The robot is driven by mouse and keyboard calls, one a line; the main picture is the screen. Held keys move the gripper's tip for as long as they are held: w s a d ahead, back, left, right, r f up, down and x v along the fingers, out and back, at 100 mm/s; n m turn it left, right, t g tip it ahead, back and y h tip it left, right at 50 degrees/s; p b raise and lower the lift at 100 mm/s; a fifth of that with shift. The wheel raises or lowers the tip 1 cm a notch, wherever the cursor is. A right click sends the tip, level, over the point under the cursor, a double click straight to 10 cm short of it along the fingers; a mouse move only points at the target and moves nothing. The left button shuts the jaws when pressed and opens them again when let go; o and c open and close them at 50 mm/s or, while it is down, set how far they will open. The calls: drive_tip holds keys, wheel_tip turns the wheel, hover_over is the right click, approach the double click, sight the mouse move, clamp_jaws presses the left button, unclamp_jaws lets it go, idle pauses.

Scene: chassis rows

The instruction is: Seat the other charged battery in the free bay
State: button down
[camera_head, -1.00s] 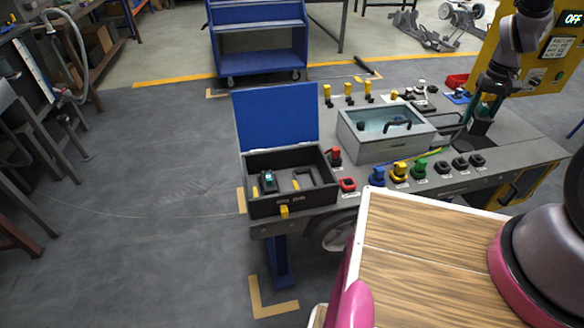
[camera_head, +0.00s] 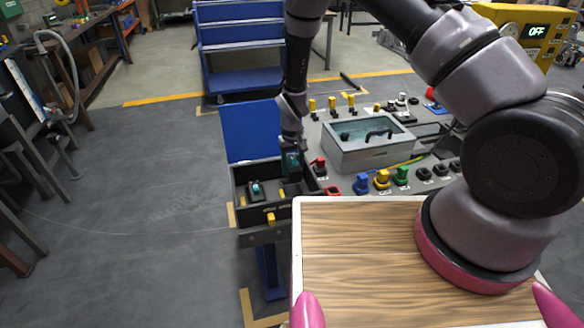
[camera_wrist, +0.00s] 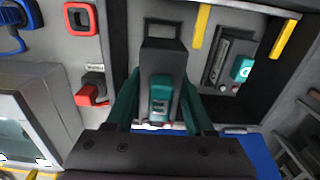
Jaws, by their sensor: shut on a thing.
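A black open case (camera_head: 258,235) with a raised blue lid (camera_head: 248,131) stands at the bench's left end. One battery, dark with a teal end (camera_head: 256,190), sits in its left bay and also shows in the wrist view (camera_wrist: 218,64). My gripper (camera_head: 292,162) is over the case's right part, pointing down. In the wrist view its teal fingers (camera_wrist: 160,92) are shut on a second battery, grey with a teal part (camera_wrist: 160,82). A grey frame of the right bay (camera_wrist: 165,27) shows just beyond it, partly hidden. I cannot tell whether the held battery touches the bay.
Yellow strips (camera_wrist: 284,38) stand inside the case. A red-framed socket (camera_wrist: 80,19) and a red switch (camera_wrist: 92,92) are beside it. A grey box with a clear top (camera_head: 368,150) stands to the right. A blue cart (camera_head: 240,50) is behind.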

drive_tip(key=shift+f, duration=3.4)
drive_tip(key=shift+s, duration=0.2)
drive_tip(key=shift+f, duration=0.55)
